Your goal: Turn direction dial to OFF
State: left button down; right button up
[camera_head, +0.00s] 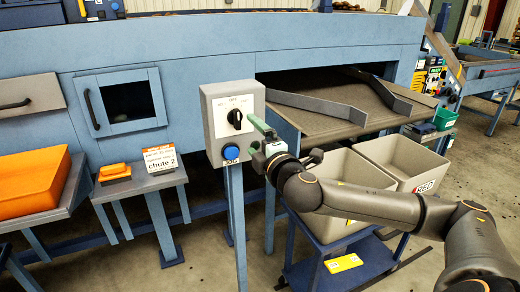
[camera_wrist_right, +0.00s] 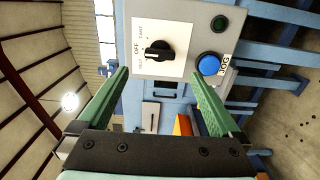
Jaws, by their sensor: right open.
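The direction dial (camera_head: 235,118) is a black knob on a white label plate on the grey control box (camera_head: 212,140). In the right wrist view the dial (camera_wrist_right: 160,52) has its white mark at lower left, seemingly turned toward the lower label, off the middle OFF label (camera_wrist_right: 138,47). The small lettering is hard to read. My right gripper (camera_head: 258,137) is just right of the box in the head view. Its green fingers are apart and empty in the right wrist view (camera_wrist_right: 159,78), with the dial beyond them, untouched. My left gripper is out of view.
A blue button (camera_head: 230,152) sits below the dial, with a dark green button (camera_wrist_right: 219,23) also on the box. Grey bins (camera_head: 385,160) on a blue cart stand at right. An orange crate (camera_head: 35,182) and a chute 2 sign (camera_head: 160,158) are left.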

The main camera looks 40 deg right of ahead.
jog(key=shift+b+v, duration=0.35)
jog(key=shift+v, duration=1.35)
jog(key=s+a+f+m+g+y, duration=0.25)
jog(key=a+f, duration=0.25)
jog(key=f, duration=0.7)
jog(key=s+a+f+m+g+y, duration=0.1)
jog(key=a+f+m+g+y, duration=0.2)
jog(key=f, duration=1)
jog(key=s+a+f+m+g, duration=0.1)
jog(key=s+a+f+m, duration=0.3)
jog(key=s+f, duration=0.5)
jog(key=s+a+f+m+g+y, duration=0.1)
jog(key=s+a+f+m, duration=0.2)
jog(key=s+a+f, duration=0.3)
jog(key=s+f, duration=0.3)
jog(key=f, duration=0.1)
jog(key=shift+a+f+m, duration=0.2)
jog(key=shift+a+m, duration=0.15)
jog(key=shift+a, duration=0.05)
jog(key=shift+g, duration=0.25)
